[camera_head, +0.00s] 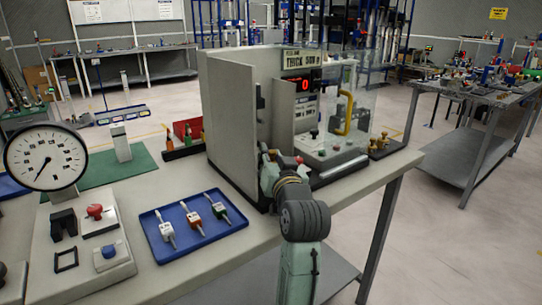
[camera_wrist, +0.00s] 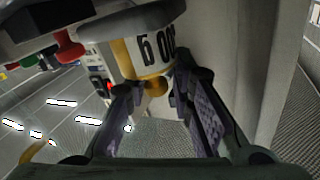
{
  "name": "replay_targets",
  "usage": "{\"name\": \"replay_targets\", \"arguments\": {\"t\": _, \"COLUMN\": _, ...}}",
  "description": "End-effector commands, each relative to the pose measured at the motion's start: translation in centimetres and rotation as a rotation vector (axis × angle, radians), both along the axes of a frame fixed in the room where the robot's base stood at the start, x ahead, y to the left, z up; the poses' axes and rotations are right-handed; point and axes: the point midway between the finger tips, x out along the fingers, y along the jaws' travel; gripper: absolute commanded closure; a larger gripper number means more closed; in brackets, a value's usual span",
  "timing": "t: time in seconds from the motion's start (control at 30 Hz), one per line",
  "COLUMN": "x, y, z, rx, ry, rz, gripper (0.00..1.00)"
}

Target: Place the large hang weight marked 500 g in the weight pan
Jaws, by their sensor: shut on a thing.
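My gripper (camera_head: 279,165) is beside the front of the grey test machine (camera_head: 235,115) in the head view, partly hidden by my own wrist. In the wrist view its two fingers (camera_wrist: 157,100) close from either side on the hang weight (camera_wrist: 150,58). The weight has a pale band with black figures that read upside down as 500 g, and brass-yellow parts. A dark round disc (camera_wrist: 135,20) lies beyond the weight at the top of the wrist view; I cannot tell whether it is the weight pan or touches the weight. The weight is hidden in the head view.
The machine has a red display (camera_head: 305,86), clear guard and yellow handle (camera_head: 345,112). Small brass weights (camera_head: 381,143) stand at its right. A blue tray (camera_head: 192,228) with three tools and a dial gauge (camera_head: 46,158) are on the left. A red knob (camera_wrist: 68,50) is near the weight.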

Motion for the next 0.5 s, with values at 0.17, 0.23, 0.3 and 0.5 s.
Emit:
{"name": "replay_targets", "arguments": {"t": 0.17, "x": -0.06, "y": 0.0, "z": 0.2, "rx": 0.0, "ry": -0.005, "rz": 0.0, "gripper": 1.0}}
{"name": "replay_targets", "arguments": {"t": 0.23, "x": -0.06, "y": -0.01, "z": 0.08, "rx": 0.0, "ry": -0.004, "rz": 0.0, "gripper": 1.0}}
{"name": "replay_targets", "arguments": {"t": 0.3, "x": -0.06, "y": 0.0, "z": -0.17, "rx": 0.001, "ry": -0.004, "rz": 0.0, "gripper": 1.0}}
{"name": "replay_targets", "arguments": {"t": 0.5, "x": -0.02, "y": 0.0, "z": -0.27, "rx": 0.0, "ry": 0.0, "rz": 0.001, "gripper": 0.7}}
